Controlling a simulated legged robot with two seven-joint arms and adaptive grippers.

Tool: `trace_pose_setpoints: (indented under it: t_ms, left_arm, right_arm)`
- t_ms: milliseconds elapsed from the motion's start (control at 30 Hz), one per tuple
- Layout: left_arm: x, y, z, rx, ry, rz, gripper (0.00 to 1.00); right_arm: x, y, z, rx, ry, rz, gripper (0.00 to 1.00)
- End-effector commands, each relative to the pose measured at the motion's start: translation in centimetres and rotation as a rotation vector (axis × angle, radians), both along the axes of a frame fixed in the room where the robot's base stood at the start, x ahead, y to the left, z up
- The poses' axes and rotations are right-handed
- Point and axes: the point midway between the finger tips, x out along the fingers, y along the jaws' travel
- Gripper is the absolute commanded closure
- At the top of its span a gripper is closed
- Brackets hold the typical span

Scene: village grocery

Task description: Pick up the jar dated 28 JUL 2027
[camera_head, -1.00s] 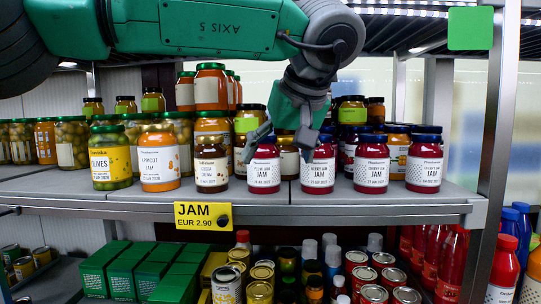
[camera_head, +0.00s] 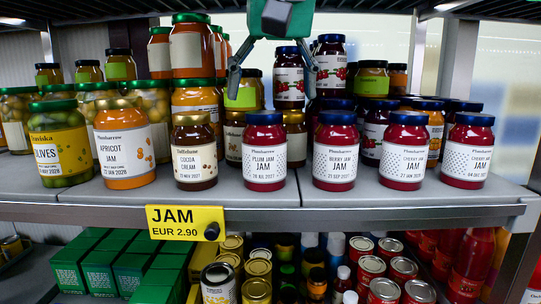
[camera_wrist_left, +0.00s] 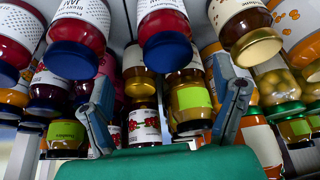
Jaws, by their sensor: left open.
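In the left wrist view, upside down, the plum jam jar (camera_wrist_left: 166,50) is at top centre. My left gripper (camera_head: 272,92) is open and empty, pointing down above and around the line of the plum jam jar, apart from its lid. Its fingers also show in the left wrist view (camera_wrist_left: 165,112). My right gripper is not seen.
Two cherry jam jars (camera_head: 404,150) stand to the right, apricot jam (camera_head: 125,145) and olives (camera_head: 60,145) to the left. More jars crowd close behind, some stacked. A yellow JAM price tag (camera_head: 185,222) hangs on the shelf edge. A narrow bare strip lies in front of the jars.

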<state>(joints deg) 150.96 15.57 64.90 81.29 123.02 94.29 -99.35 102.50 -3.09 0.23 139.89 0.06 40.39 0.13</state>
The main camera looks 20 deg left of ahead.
Motion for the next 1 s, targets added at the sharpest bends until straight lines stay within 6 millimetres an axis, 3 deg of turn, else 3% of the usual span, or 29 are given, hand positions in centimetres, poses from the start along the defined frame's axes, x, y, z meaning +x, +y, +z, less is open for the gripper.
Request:
trace_pose_setpoints:
  t_ms: [267, 533, 867, 1000]
  left_arm:
    - [0.5, 0.5, -2.1, -0.001, -0.003, 0.002, 0.18]
    - [1.6, 0.7, -5.9, 0.002, 0.000, 0.001, 0.18]
    - [1.7, 1.1, -6.4, -0.002, -0.003, 0.000, 0.18]
    - [1.8, 1.3, -6.4, -0.004, -0.003, 0.000, 0.67]
  right_arm:
    - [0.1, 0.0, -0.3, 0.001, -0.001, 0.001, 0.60]
    - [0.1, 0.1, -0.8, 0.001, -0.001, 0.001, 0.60]
    - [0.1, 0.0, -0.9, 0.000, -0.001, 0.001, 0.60]
    - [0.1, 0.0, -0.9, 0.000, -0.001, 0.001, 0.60]
